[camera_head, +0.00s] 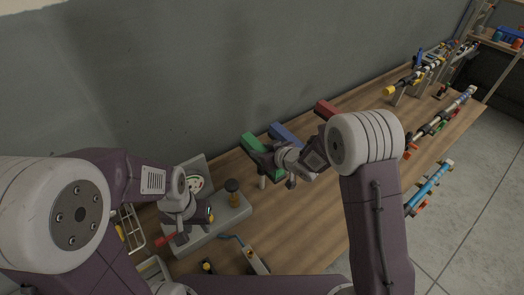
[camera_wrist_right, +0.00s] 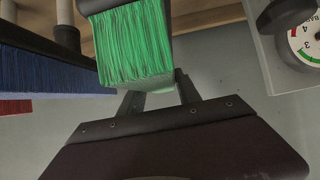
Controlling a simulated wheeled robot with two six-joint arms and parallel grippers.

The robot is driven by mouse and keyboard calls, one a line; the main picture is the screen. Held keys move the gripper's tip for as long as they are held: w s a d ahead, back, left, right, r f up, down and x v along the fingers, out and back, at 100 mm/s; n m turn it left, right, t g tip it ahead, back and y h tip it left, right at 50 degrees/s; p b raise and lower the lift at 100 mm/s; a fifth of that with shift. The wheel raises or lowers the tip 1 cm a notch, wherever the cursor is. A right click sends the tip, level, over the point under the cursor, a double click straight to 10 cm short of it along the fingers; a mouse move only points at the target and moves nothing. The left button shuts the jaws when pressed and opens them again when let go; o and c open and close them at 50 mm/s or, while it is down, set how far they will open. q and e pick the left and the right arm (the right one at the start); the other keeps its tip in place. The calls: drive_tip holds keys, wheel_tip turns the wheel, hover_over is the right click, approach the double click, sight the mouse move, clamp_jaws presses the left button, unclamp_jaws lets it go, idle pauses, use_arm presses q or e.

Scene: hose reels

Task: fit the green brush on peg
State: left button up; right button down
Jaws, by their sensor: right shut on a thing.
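The green brush (camera_head: 252,142) is at my right gripper (camera_head: 262,156), above the back part of the bench. In the right wrist view its green bristles (camera_wrist_right: 135,45) fill the top middle, just past my two dark fingers. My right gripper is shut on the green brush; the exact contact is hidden. A short pale peg (camera_head: 262,182) stands below the gripper, and I cannot tell whether it touches the brush.
A blue brush (camera_head: 286,133) and a red brush (camera_head: 325,108) stand to the right of the green one along the wall. The grey unit (camera_head: 232,212) carries a dial and a dark knob (camera_head: 232,186). Racks with tubes (camera_head: 430,185) line the right edge.

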drive_tip(key=c, duration=1.1)
unclamp_jaws()
drive_tip(key=o, duration=0.3)
drive_tip(key=shift+a, duration=0.1)
drive_tip(key=shift+o, duration=0.2)
drive_tip(key=shift+w+f, duration=0.1)
drive_tip(key=shift+f, duration=0.05)
drive_tip(key=v, duration=0.9)
drive_tip(key=shift+f, duration=0.1)
